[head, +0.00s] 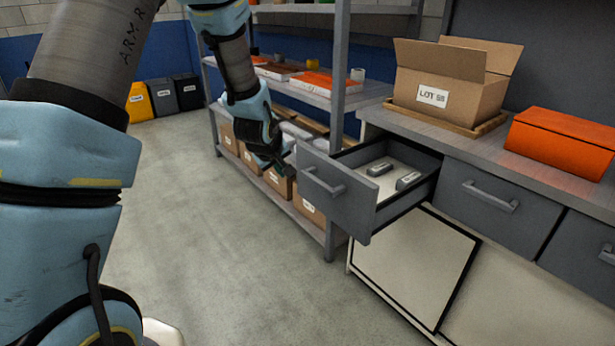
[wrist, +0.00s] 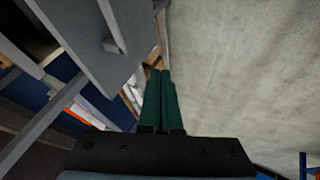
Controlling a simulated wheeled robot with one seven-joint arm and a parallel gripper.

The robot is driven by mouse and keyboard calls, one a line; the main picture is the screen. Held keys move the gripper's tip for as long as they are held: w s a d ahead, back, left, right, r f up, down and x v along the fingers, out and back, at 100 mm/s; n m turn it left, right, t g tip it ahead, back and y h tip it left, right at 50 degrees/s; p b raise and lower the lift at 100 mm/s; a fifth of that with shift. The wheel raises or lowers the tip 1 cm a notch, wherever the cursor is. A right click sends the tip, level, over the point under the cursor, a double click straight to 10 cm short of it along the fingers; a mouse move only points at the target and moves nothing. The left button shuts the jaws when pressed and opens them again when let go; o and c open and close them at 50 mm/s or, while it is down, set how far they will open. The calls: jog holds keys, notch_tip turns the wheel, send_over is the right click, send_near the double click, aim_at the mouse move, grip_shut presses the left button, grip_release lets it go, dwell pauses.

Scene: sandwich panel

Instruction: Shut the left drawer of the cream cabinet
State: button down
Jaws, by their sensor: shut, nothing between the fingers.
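The left drawer (head: 335,193) of the cream cabinet (head: 405,270) is pulled out, with its grey front standing well clear of the cabinet. Two small grey items lie inside it. My gripper (head: 286,168) is in front of the drawer, close to the upper left edge of its front. I cannot tell whether it touches. In the wrist view the green fingers of my gripper (wrist: 162,85) are together with nothing between them. The grey drawer front (wrist: 125,25) and its bar handle show at the upper left there, beside the fingers.
A cardboard box (head: 450,85) on a wooden tray and an orange box (head: 562,140) stand on the worktop. A grey shelf rack (head: 333,120) with boxes stands left of the drawer. Two more grey drawers (head: 500,195) are shut. The floor (head: 220,260) in front is clear.

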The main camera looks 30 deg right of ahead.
jog(key=shift+w+d+f+p, duration=0.55)
jog(key=shift+w+d+f, duration=0.3)
jog(key=shift+d+f, duration=0.35)
jog(key=shift+w+d+f+p, duration=0.5)
jog(key=shift+w+d+f, duration=0.3)
jog(key=shift+d+f, duration=0.4)
jog(key=shift+w+d+f+p, duration=0.55)
jog(key=shift+w+d+f, duration=0.3)
jog(key=shift+d+f, duration=0.35)
